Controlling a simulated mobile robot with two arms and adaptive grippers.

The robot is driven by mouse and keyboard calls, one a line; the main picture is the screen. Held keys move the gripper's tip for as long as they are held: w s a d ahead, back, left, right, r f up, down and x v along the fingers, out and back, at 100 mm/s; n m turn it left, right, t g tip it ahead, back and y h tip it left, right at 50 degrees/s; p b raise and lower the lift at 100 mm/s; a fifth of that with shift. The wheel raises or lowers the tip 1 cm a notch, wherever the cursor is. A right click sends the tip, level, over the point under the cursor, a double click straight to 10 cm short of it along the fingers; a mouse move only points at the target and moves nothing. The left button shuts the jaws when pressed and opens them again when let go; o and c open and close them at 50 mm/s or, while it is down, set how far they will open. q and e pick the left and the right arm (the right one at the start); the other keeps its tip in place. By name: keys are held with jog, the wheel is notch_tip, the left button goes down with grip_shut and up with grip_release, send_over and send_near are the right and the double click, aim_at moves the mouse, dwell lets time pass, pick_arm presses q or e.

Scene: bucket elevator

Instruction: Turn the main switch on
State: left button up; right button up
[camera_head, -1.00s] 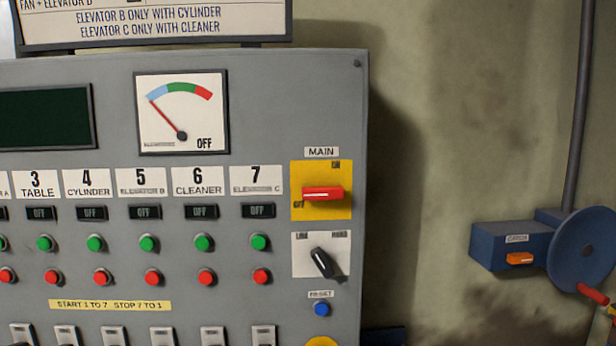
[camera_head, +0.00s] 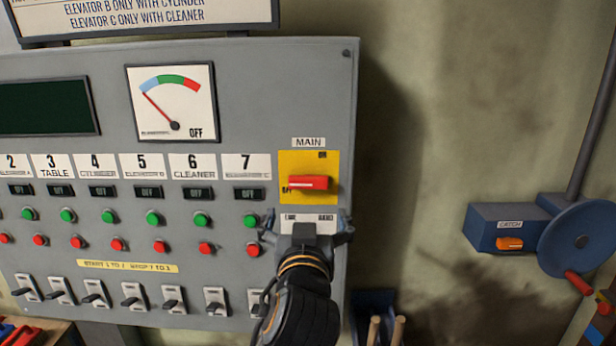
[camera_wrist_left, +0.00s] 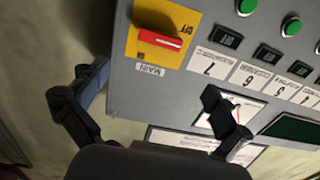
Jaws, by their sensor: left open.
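The main switch is a red handle (camera_head: 308,183) on a yellow plate (camera_head: 322,163) under the MAIN label on the grey panel. The handle lies flat, toward the OFF mark at its left. My left gripper (camera_head: 308,226) is open and empty, just below the yellow plate in the head view, its fingers spread wide. In the left wrist view, the red handle (camera_wrist_left: 160,40) shows upside down beyond the open fingers (camera_wrist_left: 150,88), apart from them. The gripper hides the black selector knob and the reset button. My right gripper is not in view.
Green buttons (camera_head: 153,218), red buttons (camera_head: 160,246) and toggle switches (camera_head: 173,298) fill the panel to the left. A dial (camera_head: 172,103) above reads OFF. A blue box with an orange catch (camera_head: 509,244) and a wheel (camera_head: 580,240) are on the right. Bare wall lies between.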

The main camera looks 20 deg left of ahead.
aim_at(308, 184)
pick_arm(q)
jog(key=p+x, duration=0.5)
jog(key=x, duration=0.7)
jog(key=shift+w, duration=0.2)
jog(key=shift+w+a+f, duration=0.1)
jog(key=shift+w, duration=0.3)
jog(key=c, duration=1.1)
